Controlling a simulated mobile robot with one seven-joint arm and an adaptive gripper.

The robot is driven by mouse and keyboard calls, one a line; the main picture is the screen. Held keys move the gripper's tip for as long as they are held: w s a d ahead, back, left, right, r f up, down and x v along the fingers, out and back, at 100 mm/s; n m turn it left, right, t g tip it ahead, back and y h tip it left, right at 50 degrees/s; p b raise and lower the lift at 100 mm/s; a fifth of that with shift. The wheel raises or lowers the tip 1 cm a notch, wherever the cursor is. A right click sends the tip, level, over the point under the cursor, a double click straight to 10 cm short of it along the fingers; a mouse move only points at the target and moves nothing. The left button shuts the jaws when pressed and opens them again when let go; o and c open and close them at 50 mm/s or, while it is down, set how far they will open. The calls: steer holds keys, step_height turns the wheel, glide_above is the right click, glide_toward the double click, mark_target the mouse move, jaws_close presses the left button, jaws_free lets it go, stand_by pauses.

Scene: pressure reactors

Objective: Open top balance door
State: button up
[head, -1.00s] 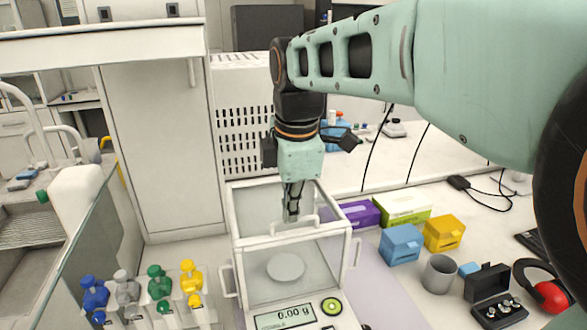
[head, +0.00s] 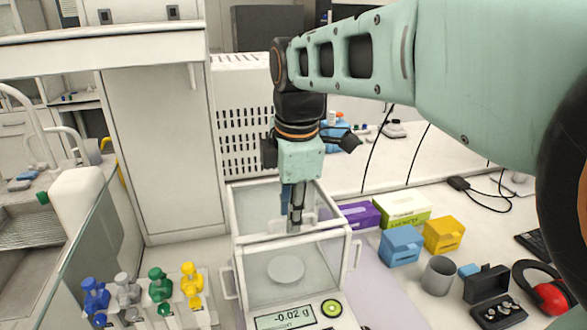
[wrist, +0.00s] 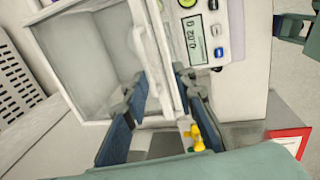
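The balance (head: 292,270) is a glass-walled box with a round pan inside and a display reading -0.02 g. Its top door (head: 250,212) is a clear panel with a white handle (head: 308,217) near the front edge; the handle is partly hidden by my fingers. My gripper (head: 294,222) points down at the handle. In the wrist view my gripper (wrist: 163,80) has its fingers apart, one on each side of the balance's white front top edge and handle. I cannot tell whether the fingers touch the handle. The top door looks closed.
Colored bottles (head: 160,285) stand in a rack at the front left, behind a glass panel. Purple (head: 360,213) and green (head: 403,209) boxes, blue (head: 401,244) and yellow (head: 444,233) boxes and a grey cup (head: 439,275) stand right of the balance. A vented white panel is behind it.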

step_height(320, 180, up, 12)
steer(key=s+p, duration=0.2)
steer(key=p, duration=0.6)
steer(key=shift+d, duration=0.3)
steer(key=shift+s+f, duration=0.1)
stand_by(0.4)
step_height(320, 180, up, 7)
steer(key=s, duration=0.1)
steer(key=shift+s+d+r, duration=0.15)
steer(key=shift+s+r, duration=0.05)
stand_by(0.3)
steer(key=shift+f, duration=0.3)
steer(key=c, duration=0.5)
steer(key=shift+w+f, duration=0.25)
steer(key=shift+f, duration=0.9)
steer(key=shift+w+f, duration=0.2)
steer(key=shift+f, duration=0.95)
steer(key=shift+w+f, duration=0.25)
steer(key=shift+f, duration=0.9)
jaws_close()
steer(key=shift+a, duration=0.2)
